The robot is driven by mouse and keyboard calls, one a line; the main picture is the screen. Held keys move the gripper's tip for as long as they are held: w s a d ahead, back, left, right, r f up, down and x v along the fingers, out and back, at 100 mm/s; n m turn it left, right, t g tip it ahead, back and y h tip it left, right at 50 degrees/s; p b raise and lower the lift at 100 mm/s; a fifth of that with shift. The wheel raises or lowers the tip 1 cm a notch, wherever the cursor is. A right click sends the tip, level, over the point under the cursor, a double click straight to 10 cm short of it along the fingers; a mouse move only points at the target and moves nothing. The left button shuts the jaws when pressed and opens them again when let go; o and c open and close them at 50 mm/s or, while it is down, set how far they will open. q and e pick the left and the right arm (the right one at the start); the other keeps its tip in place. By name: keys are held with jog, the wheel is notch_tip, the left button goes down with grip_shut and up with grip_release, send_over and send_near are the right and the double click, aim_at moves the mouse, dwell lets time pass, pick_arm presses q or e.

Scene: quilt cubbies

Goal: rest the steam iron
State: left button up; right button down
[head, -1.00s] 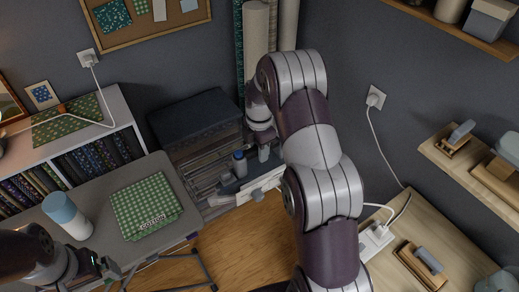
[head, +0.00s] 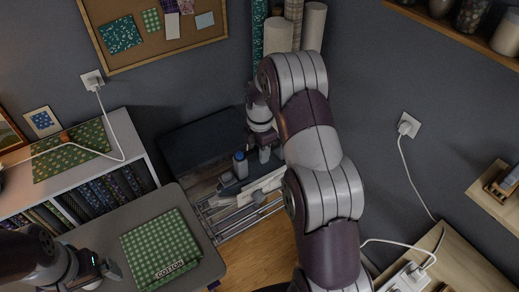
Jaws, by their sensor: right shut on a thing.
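I cannot make out the steam iron for certain. A white cord (head: 124,140) runs from the left wall outlet across a green mat (head: 75,152) to a grey thing cut off at the left edge. My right gripper (head: 264,154) points down at a drawer (head: 262,187) of the dark-topped unit. It appears shut on the drawer's front edge; the grip itself is hard to see. The drawer holds a blue-capped bottle (head: 240,166). My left gripper (head: 110,269) is low at the left, beside the green checked COTTON bundle (head: 160,245); its jaw gap is unclear.
The grey table (head: 203,250) carries the bundle. A white bookcase (head: 140,150) stands behind it. At right are a wooden table (head: 470,270) with a white power strip (head: 405,278) and wall shelves. My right arm crosses the middle and hides floor and wall.

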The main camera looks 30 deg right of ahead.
aim_at(260, 165)
jog(key=shift+w+r, duration=0.1)
jog(key=shift+w, duration=0.1)
jog(key=shift+f, duration=0.3)
notch_tip(260, 165, down, 3)
jog(key=shift+s+b, duration=0.1)
jog(key=shift+b, duration=0.95)
jog(key=shift+f, duration=0.5)
jog(key=shift+r, duration=0.1)
jog(key=shift+f, duration=0.2)
